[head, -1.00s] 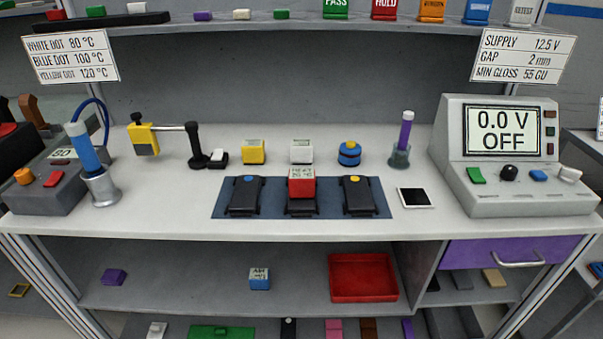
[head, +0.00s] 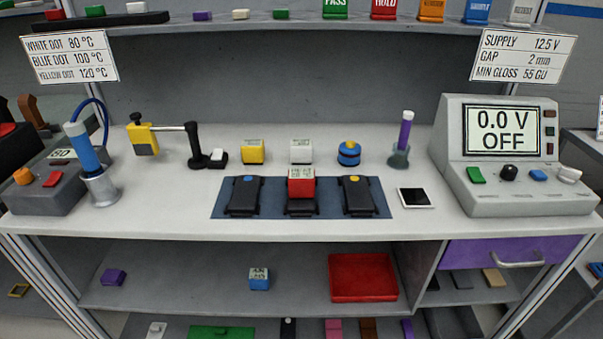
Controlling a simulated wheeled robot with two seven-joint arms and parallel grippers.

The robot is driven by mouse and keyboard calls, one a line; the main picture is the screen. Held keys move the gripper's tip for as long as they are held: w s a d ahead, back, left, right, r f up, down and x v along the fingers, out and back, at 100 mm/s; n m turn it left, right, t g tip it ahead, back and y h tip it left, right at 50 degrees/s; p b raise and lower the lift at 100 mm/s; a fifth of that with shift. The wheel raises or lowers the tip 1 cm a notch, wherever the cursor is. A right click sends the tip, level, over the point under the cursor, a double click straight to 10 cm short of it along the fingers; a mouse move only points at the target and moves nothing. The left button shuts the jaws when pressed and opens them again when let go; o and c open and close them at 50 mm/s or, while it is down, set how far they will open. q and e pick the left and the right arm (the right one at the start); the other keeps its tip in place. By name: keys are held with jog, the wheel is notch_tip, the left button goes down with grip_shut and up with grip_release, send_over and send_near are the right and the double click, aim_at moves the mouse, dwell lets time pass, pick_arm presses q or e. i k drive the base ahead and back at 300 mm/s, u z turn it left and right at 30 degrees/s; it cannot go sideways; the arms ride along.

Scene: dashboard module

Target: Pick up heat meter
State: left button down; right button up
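The heat meter appears to be the small red block with a pale label on top (head: 301,183). It sits on or just behind the middle of three black dashboard modules, hiding part of that module; its label is too blurred to read now. The left module (head: 244,196) has a blue dot and the right module (head: 358,196) a yellow dot. The modules lie on a dark blue mat (head: 275,208) at the front of the bench. Neither of my grippers is in view.
Behind the mat stand a yellow block (head: 253,151), a white block (head: 301,151) and a blue round piece (head: 349,154). A soldering-type tool (head: 88,155) stands left, a purple-handled tool (head: 404,140) and a power supply (head: 510,155) right.

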aim_at(300, 181)
jog(key=k, duration=0.45)
jog(key=z, duration=1.3)
jog(key=i, duration=0.95)
jog(key=u, duration=2.95)
